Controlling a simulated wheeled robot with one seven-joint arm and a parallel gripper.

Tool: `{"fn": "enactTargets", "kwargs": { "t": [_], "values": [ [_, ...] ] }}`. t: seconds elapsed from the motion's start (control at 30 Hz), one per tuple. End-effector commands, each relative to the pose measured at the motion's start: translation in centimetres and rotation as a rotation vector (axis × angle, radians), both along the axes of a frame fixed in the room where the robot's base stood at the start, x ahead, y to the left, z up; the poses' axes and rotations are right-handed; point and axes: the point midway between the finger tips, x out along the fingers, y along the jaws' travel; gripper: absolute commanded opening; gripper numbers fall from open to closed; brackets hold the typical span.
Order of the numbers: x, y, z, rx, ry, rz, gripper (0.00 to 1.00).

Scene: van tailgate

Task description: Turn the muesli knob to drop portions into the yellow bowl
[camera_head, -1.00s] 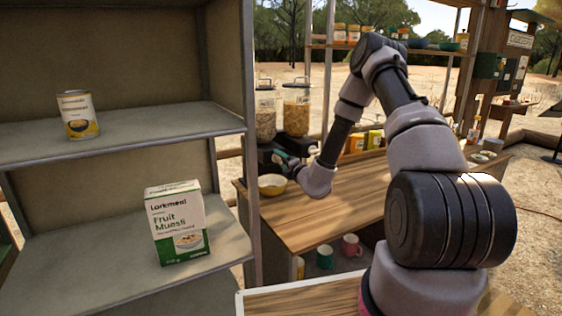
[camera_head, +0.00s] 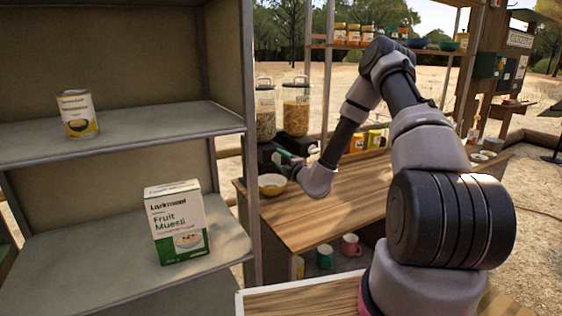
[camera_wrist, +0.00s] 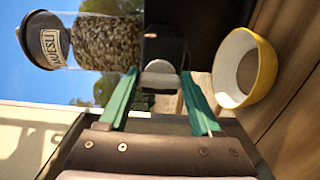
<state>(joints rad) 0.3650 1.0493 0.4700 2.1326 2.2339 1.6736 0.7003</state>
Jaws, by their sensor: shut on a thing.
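The muesli dispenser shows in the wrist view as a clear jar (camera_wrist: 105,42) of brown grain with a dark lid marked MUESLI, lying sideways in the picture. Its pale grey knob (camera_wrist: 160,68) sits on the dark base between my green fingers. My gripper (camera_wrist: 159,80) is shut on the knob. The gripper also shows small in the head view (camera_head: 290,160), in front of the dark dispenser bases. The yellow bowl (camera_wrist: 262,72) with a pale inside stands beside the gripper, below the dispenser. It also shows in the head view (camera_head: 272,190); its contents are unclear.
A second clear jar (camera_head: 296,108) stands beside the muesli one. The wooden counter (camera_head: 320,215) is clear in its middle, with small boxes (camera_head: 374,139) behind. A grey shelf (camera_head: 110,127) on the left holds a can (camera_head: 77,114) and a Fruit Muesli box (camera_head: 178,222).

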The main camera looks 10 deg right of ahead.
Motion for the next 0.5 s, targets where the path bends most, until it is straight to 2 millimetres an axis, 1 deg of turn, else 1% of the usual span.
{"fn": "enactTargets", "kwargs": {
  "t": [0.13, 0.17, 0.2, 0.23, 0.5],
  "values": [
    [-0.10, -0.02, -0.16, -0.001, 0.004, 0.000, 0.09],
    [-0.10, -0.02, -0.16, -0.002, 0.003, 0.000, 0.73],
    [-0.09, -0.02, -0.15, -0.002, 0.003, 0.000, 0.88],
    [-0.09, -0.03, -0.14, -0.002, 0.003, 0.000, 0.95],
    [-0.05, -0.02, -0.06, -0.002, 0.002, 0.000, 0.95]
  ]
}}
